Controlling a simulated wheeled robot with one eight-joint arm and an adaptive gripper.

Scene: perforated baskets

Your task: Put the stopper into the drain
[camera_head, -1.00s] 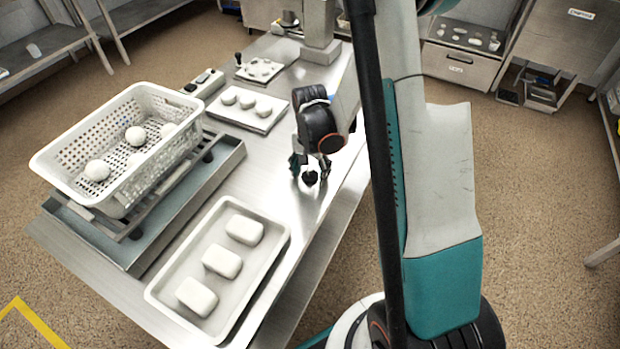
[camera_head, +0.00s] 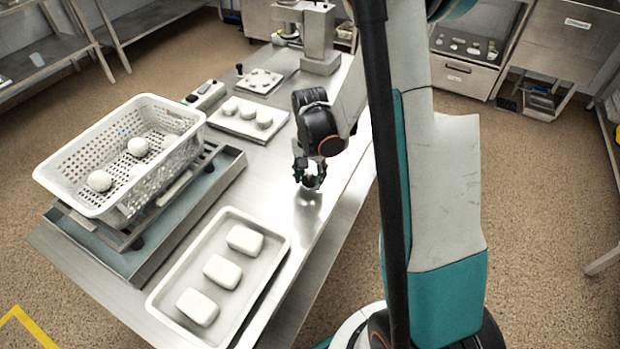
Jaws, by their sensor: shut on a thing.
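My gripper (camera_head: 308,176) points down over the steel table, right of the tray of white blocks. It is shut on a small dark piece (camera_head: 311,182), likely the stopper, mostly covered by the fingers. A dark reflection shows on the tabletop just below it, and a small gap seems to lie between piece and table. I cannot make out a drain in this view.
A white perforated basket (camera_head: 62,160) with several pale round pieces stands on a metal platform (camera_head: 95,245) at left. A white tray (camera_head: 160,297) holds three blocks. Behind are a plate (camera_head: 243,131) with three round pieces and a machine (camera_head: 320,50). The table around my gripper is clear.

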